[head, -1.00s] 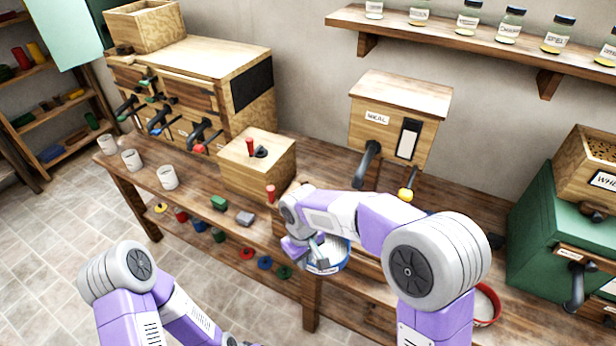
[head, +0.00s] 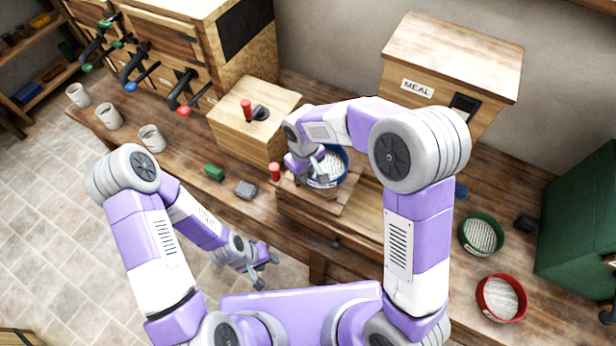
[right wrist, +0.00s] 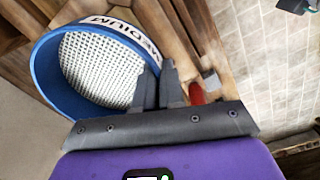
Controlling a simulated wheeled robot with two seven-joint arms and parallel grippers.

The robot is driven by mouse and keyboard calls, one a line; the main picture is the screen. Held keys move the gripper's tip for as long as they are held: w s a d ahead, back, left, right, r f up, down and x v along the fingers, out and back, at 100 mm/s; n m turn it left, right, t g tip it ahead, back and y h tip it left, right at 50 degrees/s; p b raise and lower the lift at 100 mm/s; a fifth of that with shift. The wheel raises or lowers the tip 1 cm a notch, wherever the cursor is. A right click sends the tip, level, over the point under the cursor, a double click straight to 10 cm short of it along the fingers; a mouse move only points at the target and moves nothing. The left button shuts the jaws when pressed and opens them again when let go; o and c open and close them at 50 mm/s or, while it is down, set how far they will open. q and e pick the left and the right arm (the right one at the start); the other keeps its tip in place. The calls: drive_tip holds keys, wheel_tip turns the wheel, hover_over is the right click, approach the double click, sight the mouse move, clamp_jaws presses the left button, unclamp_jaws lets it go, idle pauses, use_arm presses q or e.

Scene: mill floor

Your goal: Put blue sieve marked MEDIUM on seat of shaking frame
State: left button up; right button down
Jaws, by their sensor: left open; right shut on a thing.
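The blue sieve (head: 343,168) has a pale mesh, and its white label reads MEDIUM in the right wrist view (right wrist: 100,68). My right gripper (head: 318,178) is shut on its near rim; the fingers (right wrist: 158,85) show at the rim in the wrist view. The sieve is over the wooden shaking frame (head: 312,205), which has a red-knobbed handle (head: 275,172) at its left. The sieve and arm hide the seat, and I cannot tell whether the sieve touches it. My left gripper (head: 262,277) is open and empty, low in front of the bench.
A green sieve (head: 481,235) and a red sieve (head: 502,298) lie on the bench at right. The MEAL bin (head: 450,60) is behind. Cups and small blocks stand at left.

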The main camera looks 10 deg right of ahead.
drive_tip(key=shift+w+f, duration=0.2)
drive_tip(key=shift+f, duration=2.05)
drive_tip(key=shift+f+b, duration=0.15)
drive_tip(key=shift+b, duration=0.15)
drive_tip(key=c, duration=1.2)
unclamp_jaws()
drive_tip(key=shift+c, duration=0.2)
drive_tip(key=shift+r, duration=0.2)
drive_tip(key=shift+r, duration=0.3)
wheel_tip(320, 180, up, 11)
drive_tip(key=shift+s+a+r+p, duration=0.1)
drive_tip(key=shift+r+p, duration=0.1)
drive_tip(key=shift+p, duration=0.5)
